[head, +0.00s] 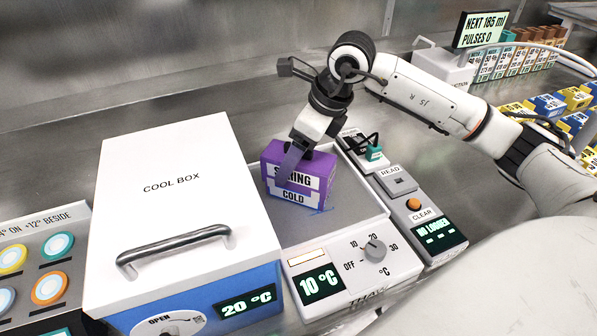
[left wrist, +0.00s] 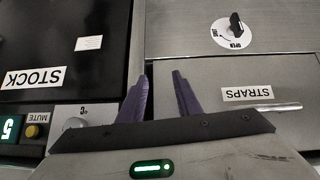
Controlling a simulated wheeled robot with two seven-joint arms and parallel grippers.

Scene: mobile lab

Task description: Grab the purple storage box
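The purple storage box (head: 270,158), with white labels reading "COLD" and a partly covered word ending in "ING", stands on the grey plate (head: 345,195) of the thaw unit. My right gripper (head: 300,160) comes down over it from above, one finger across its front face. The other finger is hidden behind the box, so I cannot tell whether the grip is shut on it. My left gripper (left wrist: 162,85) shows only in the left wrist view. Its fingers are apart with nothing between them, facing a "STRAPS" drawer (left wrist: 290,93) and a black "STOCK" panel (left wrist: 50,50).
A white cool box (head: 175,185) with a bar handle stands close left of the plate. The reader unit (head: 410,205) with READ and CLEAR buttons is close right. Rows of small boxes (head: 545,105) and a display (head: 482,28) are at the far right. Bare bench lies behind.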

